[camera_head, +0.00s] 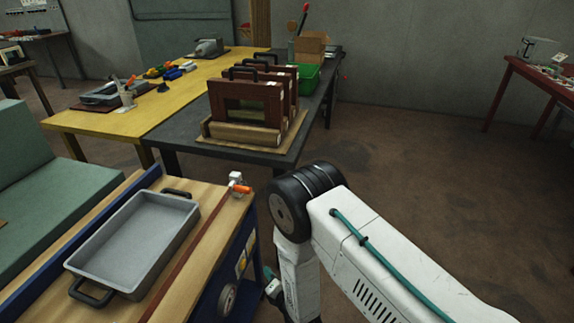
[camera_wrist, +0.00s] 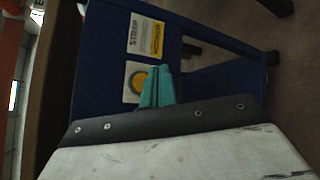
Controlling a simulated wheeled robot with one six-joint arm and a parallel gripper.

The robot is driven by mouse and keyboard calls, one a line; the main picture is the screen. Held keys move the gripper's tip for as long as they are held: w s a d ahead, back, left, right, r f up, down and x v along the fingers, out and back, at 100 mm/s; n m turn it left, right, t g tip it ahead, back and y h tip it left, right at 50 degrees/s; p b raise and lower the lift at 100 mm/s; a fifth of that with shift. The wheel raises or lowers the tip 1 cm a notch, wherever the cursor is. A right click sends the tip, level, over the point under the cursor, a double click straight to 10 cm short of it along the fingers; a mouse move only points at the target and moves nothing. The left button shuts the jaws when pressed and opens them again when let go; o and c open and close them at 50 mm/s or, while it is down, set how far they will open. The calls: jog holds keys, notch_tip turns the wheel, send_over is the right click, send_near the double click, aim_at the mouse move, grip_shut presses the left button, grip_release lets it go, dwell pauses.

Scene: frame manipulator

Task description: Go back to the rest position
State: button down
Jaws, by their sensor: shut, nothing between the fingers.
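My gripper shows in the wrist view as two teal fingers (camera_wrist: 157,88) pressed together with nothing between them. Behind them is the side of a dark blue bench (camera_wrist: 105,60) with a yellow round button plate (camera_wrist: 138,81) and printed labels (camera_wrist: 146,36). The rest of the gripper is hidden behind the arm.
A grey tray with black handles (camera_head: 135,235) sits on the wooden bench top (camera_head: 185,262) at the left. Brown frames (camera_head: 245,105) stand on a dark table (camera_head: 185,143) behind. A red table (camera_head: 530,75) is at the far right. The floor (camera_head: 420,165) between is clear.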

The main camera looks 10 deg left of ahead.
jog(key=s+d+f+m+g+h, duration=0.4)
jog(key=f+m+g, duration=0.15)
jog(key=f, duration=0.25)
jog(key=s+d+r+m+g+h, duration=0.25)
jog(key=d+r+m, duration=0.4)
jog(key=r, duration=0.55)
jog(key=s+d+r+m+g+h, duration=0.1)
jog(key=d+r+m+g+h, duration=0.15)
jog(key=d+r+m, duration=0.7)
jog(key=s+d+r+m+g+h, duration=0.25)
jog(key=d+r, duration=0.35)
jog(key=r, duration=0.8)
jog(key=s+d+r+m+t, duration=0.1)
jog(key=s+d+r+m, duration=0.3)
jog(key=s+d+r, duration=0.3)
jog(key=s+d+r+m+t+y, duration=0.1)
jog(key=s+d+r+m, duration=0.3)
jog(key=r, duration=1.2)
jog(key=shift+s+d+r+m+t, duration=0.15)
jog(key=shift+s+d+m+t, duration=0.2)
jog(key=shift+s+d, duration=2.15)
